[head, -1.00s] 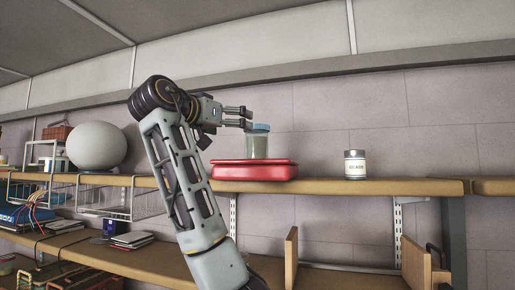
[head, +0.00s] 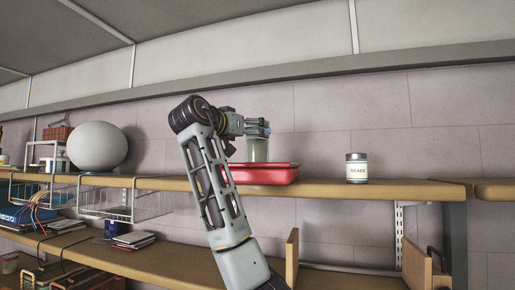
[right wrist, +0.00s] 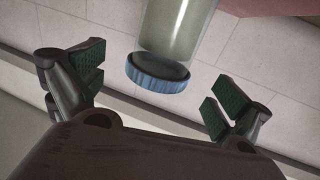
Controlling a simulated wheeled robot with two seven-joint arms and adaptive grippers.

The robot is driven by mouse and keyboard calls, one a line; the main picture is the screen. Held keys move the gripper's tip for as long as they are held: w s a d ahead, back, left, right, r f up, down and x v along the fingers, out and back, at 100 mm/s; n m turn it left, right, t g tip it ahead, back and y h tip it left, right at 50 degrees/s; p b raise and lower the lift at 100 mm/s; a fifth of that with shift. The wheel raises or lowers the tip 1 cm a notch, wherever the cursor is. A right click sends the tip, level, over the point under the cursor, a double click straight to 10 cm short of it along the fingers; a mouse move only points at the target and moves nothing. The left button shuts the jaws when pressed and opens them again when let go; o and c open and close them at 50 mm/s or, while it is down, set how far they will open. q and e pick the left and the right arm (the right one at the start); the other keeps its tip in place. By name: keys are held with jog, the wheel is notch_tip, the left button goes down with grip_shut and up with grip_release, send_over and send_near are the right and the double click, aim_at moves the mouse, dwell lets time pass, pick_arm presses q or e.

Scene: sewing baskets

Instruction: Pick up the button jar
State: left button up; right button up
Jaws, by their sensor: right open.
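A clear jar with a blue lid (head: 257,150) and greyish contents stands upright on a red box (head: 262,175) on the upper shelf. I cannot read a label on it. My right gripper (head: 263,127) is open at the jar's lid, partly covering it in the head view. In the right wrist view the blue lid (right wrist: 157,74) lies between the spread fingers of the right gripper (right wrist: 158,84), with gaps on both sides. A white-labelled jar (head: 356,168) that seems to read "BEADS" stands farther right. My left gripper is not in view.
The upper shelf (head: 400,187) is bare between the box and the labelled jar. A grey-white ball (head: 97,147) and wire baskets (head: 105,203) are at left. An upright wooden panel (head: 292,257) stands on the lower shelf. The wall is close behind.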

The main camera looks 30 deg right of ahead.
jog(key=shift+w+d, duration=0.1)
jog(key=shift+d, duration=0.05)
dwell(0.3)
jog(key=shift+p+x, duration=0.95)
jog(key=shift+x, duration=0.5)
jog(key=shift+p+x, duration=0.35)
jog(key=shift+x, duration=0.75)
jog(key=c, duration=1.7)
jog(key=shift+r, duration=0.25)
jog(key=shift+c, duration=0.2)
jog(key=shift+r, duration=4.8)
